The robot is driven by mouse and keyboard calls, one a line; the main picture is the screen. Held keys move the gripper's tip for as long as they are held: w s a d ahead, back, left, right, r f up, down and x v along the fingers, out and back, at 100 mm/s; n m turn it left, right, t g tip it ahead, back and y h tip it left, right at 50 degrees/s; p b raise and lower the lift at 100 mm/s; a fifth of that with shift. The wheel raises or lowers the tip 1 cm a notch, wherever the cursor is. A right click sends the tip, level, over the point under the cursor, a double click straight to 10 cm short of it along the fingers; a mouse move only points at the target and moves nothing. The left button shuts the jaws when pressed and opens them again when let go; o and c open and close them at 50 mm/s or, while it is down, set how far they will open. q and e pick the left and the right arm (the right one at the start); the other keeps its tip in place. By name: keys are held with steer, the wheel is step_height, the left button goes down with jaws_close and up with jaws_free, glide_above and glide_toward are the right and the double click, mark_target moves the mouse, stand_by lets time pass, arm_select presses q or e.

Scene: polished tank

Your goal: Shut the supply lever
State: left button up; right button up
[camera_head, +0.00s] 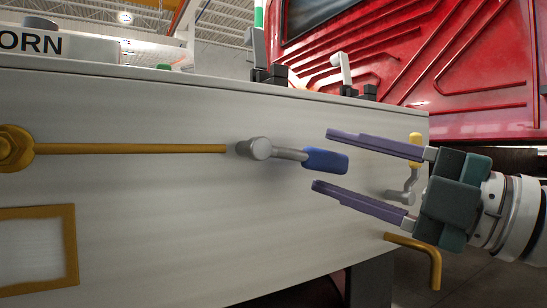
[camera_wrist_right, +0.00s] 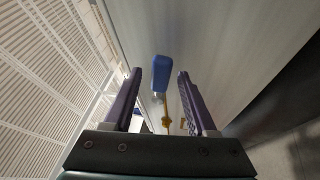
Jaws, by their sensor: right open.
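A lever with a blue grip (camera_head: 326,160) sticks out to the right from a grey round pivot (camera_head: 260,148) on the tank's pale front wall (camera_head: 150,190). It lies nearly level, tilted slightly down to the right. No label shows which lever is the supply one. My right gripper (camera_head: 323,160) is open, coming from the right, with one purple finger above the blue grip and one below. In the right wrist view the blue grip (camera_wrist_right: 162,70) shows between the two fingertips, with visible gaps on both sides. My left gripper is not in view.
A second lever with a yellow grip (camera_head: 415,150) stands upright behind my right fingers. A yellow pipe (camera_head: 130,149) runs left from the blue lever's pivot. A bent yellow pipe (camera_head: 434,262) sticks out below my gripper. A red machine (camera_head: 420,70) stands behind the tank.

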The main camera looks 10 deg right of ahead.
steer(key=shift+x, duration=1.1)
jaws_close()
stand_by(0.7)
